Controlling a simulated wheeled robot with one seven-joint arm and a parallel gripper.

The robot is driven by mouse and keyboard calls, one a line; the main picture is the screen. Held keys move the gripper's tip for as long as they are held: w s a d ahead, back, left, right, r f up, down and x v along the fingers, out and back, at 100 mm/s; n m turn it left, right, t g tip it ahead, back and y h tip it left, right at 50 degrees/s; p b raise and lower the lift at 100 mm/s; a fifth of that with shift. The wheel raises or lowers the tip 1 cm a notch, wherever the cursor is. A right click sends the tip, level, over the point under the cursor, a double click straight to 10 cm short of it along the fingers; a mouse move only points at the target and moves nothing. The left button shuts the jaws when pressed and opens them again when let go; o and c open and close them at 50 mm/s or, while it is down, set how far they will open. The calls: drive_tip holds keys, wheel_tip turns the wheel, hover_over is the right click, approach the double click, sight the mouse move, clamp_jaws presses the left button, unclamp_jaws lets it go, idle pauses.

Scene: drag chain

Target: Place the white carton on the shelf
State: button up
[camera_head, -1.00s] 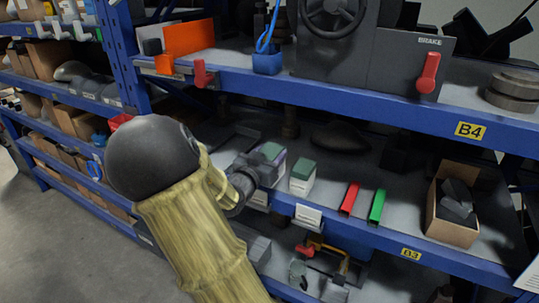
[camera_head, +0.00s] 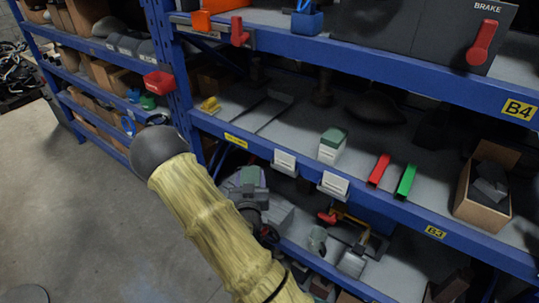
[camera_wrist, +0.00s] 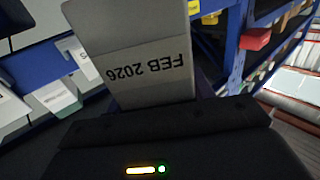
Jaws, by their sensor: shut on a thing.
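My gripper (camera_head: 254,200) is shut on a white carton, out in front of the shelving below the B3 shelf edge. In the head view the held carton (camera_head: 249,176) shows a dull green top; its lower part is largely hidden by my gripper. In the wrist view its pale face (camera_wrist: 150,65) fills the upper middle, with "FEB 2026" printed upside down. A similar white carton with a green top (camera_head: 331,148) stands upright on the B3 shelf (camera_head: 300,137), apart from my gripper. It also shows at the left of the wrist view (camera_wrist: 58,97).
Right of the standing carton lie a red block (camera_head: 379,169) and a green block (camera_head: 406,180), then an open cardboard box (camera_head: 484,190). White label holders (camera_head: 285,161) hang on the shelf edge. The shelf left of the standing carton has bare room. A blue upright (camera_head: 176,80) stands farther left.

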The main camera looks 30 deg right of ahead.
drive_tip(key=w+a+f+n+t+y, duration=0.3)
drive_tip(key=a+f+n+y, duration=0.3)
drive_tip(key=a+f, duration=0.8)
wheel_tip(320, 180, down, 2)
drive_tip(key=y, duration=0.3)
drive_tip(key=shift+n+y, duration=0.3)
drive_tip(key=shift+y, duration=0.1)
drive_tip(key=shift+f, duration=0.15)
